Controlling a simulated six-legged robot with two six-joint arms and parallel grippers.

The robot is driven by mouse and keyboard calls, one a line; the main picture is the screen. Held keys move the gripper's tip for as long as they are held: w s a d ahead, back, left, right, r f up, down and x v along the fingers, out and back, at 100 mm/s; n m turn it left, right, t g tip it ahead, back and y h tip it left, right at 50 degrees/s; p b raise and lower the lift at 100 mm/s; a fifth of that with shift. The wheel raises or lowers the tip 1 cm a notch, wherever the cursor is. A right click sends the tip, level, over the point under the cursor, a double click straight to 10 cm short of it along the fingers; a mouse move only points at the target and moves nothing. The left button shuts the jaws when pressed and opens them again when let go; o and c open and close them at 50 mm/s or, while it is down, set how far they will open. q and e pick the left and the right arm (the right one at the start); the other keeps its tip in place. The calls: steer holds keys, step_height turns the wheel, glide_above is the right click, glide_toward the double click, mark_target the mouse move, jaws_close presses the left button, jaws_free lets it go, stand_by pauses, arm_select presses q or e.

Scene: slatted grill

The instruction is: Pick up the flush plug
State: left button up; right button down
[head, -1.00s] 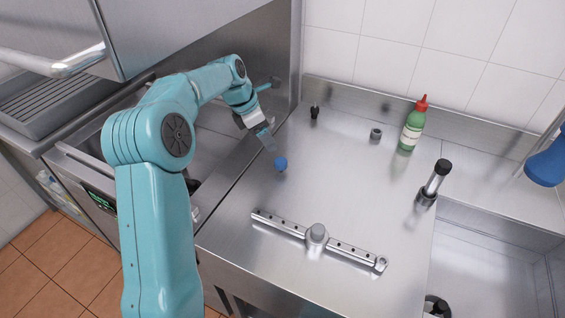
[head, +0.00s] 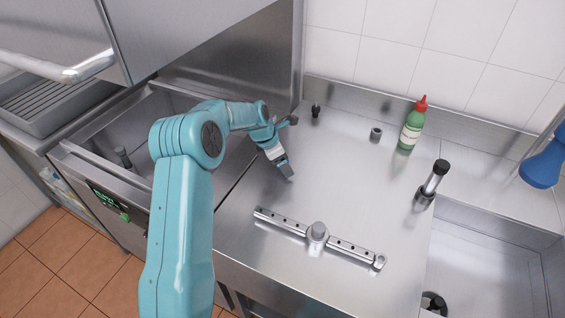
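My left gripper (head: 287,170) is low over the steel counter (head: 340,185), pointing down and to the right. Its fingers look close together, but I cannot tell whether they are open or shut on something. A small round blue piece, seen earlier at this spot, does not show now; the gripper hides the place. I cannot tell which small part is the flush plug. A small black piece (head: 316,111) stands near the back wall, and a short grey cylinder (head: 375,134) sits to its right. My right gripper is not in view.
A perforated steel spray arm (head: 345,247) lies at the front of the counter. A green bottle with a red cap (head: 411,127) and an upright black-topped tube (head: 434,180) stand to the right, beside a sink (head: 490,255). An open basin (head: 100,130) is at left.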

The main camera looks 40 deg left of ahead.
arm_select(q)
steer(key=c, duration=1.1)
steer(key=shift+c, duration=0.2)
steer(key=shift+r, duration=0.15)
step_height(320, 180, up, 20)
